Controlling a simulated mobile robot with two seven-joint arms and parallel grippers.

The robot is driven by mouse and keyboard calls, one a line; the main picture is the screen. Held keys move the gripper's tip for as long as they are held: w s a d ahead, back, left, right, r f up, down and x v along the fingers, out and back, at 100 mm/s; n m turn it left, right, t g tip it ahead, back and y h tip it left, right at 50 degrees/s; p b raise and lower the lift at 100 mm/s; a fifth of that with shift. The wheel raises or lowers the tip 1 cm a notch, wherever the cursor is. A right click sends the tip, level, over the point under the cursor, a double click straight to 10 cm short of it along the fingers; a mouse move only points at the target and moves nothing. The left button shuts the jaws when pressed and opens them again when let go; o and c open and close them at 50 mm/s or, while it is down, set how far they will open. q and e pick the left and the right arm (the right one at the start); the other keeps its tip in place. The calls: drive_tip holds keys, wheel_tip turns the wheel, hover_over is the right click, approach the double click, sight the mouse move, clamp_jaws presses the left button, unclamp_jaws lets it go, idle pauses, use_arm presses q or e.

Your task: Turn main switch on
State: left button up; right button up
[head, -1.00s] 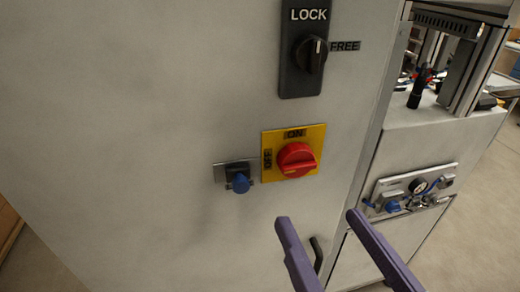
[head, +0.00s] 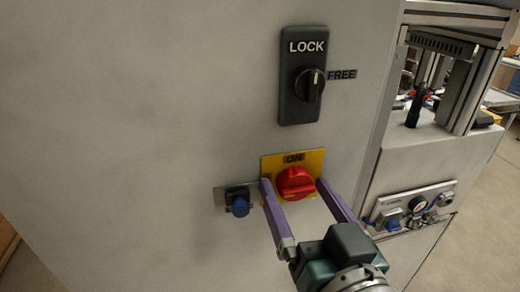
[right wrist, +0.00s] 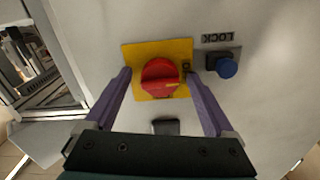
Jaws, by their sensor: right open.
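The main switch is a red rotary knob (head: 295,184) on a yellow plate (head: 315,160) on the grey cabinet front. The plate's ON label shows above the knob; the OFF side at its left is covered by a finger. In the right wrist view, the red knob (right wrist: 160,77) sits between the fingers, its pale mark pointing right, toward the partly hidden label at that side. My right gripper (head: 293,182) is open, with one purple finger on each side of the knob. I cannot tell whether either finger touches it. My left gripper is not in view.
A black lock switch (head: 302,76) marked LOCK and FREE is above. The cabinet face at left is clear.

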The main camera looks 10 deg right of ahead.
drive_tip(key=c, duration=1.4)
